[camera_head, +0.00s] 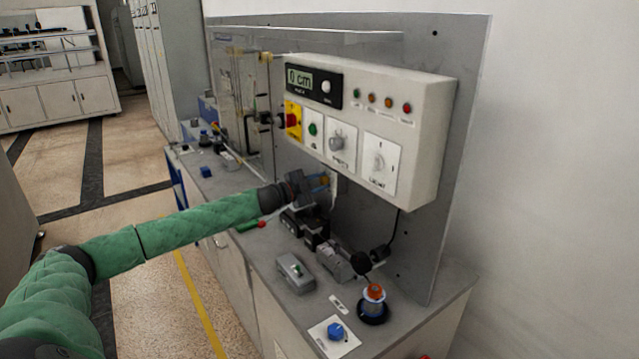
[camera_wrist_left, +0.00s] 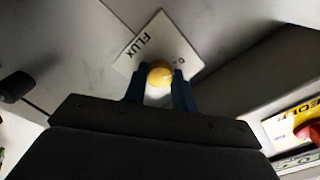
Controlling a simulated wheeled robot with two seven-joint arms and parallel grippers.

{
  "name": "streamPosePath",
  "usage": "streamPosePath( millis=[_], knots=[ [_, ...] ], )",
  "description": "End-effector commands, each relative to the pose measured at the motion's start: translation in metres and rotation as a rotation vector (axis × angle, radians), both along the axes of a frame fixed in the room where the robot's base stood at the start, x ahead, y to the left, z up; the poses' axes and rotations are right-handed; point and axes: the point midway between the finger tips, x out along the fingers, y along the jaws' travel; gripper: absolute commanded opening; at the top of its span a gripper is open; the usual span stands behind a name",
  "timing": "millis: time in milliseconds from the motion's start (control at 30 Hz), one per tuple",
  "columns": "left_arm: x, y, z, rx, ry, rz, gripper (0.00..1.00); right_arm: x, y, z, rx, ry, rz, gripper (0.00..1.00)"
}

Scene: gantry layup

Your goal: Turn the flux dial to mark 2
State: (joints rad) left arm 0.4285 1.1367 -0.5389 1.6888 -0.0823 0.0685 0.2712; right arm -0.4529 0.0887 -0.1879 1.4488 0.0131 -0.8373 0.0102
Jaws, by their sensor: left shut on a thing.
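The flux dial (camera_wrist_left: 160,74) is a yellow knob on a white plate (camera_wrist_left: 178,42) lettered FLUX in the left wrist view. My left gripper (camera_wrist_left: 158,92) is shut on the dial, with one dark blue finger on each side of it. In the head view my left gripper (camera_head: 318,183) is at the panel below the control box, and the dial is mostly hidden by it. A small mark shows at the plate's right edge, but the dial's pointer and setting cannot be read. My right gripper is not in view.
The control box (camera_head: 432,130) with a 0 cm display (camera_head: 300,79), knobs and coloured lamps juts out above my left gripper. Small devices stand on the bench below, with a grey switch box (camera_head: 294,273), a copper-topped coil (camera_head: 374,300) and a blue knob (camera_head: 335,331) nearer.

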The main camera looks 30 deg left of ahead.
Motion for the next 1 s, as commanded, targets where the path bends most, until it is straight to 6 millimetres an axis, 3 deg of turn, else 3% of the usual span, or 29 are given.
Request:
streamPosePath(
  millis=[367, 867, 1000],
  knots=[
    [0.000, -0.001, -0.002, 0.098, -0.041, 0.000, 0.04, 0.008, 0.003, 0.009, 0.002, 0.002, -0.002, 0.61],
    [0.000, -0.001, -0.004, 0.505, -0.208, -0.001, 0.04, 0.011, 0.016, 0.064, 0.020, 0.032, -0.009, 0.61],
    [0.000, -0.001, -0.004, 0.628, -0.260, -0.002, 0.04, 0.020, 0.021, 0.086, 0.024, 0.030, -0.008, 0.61]
  ],
)
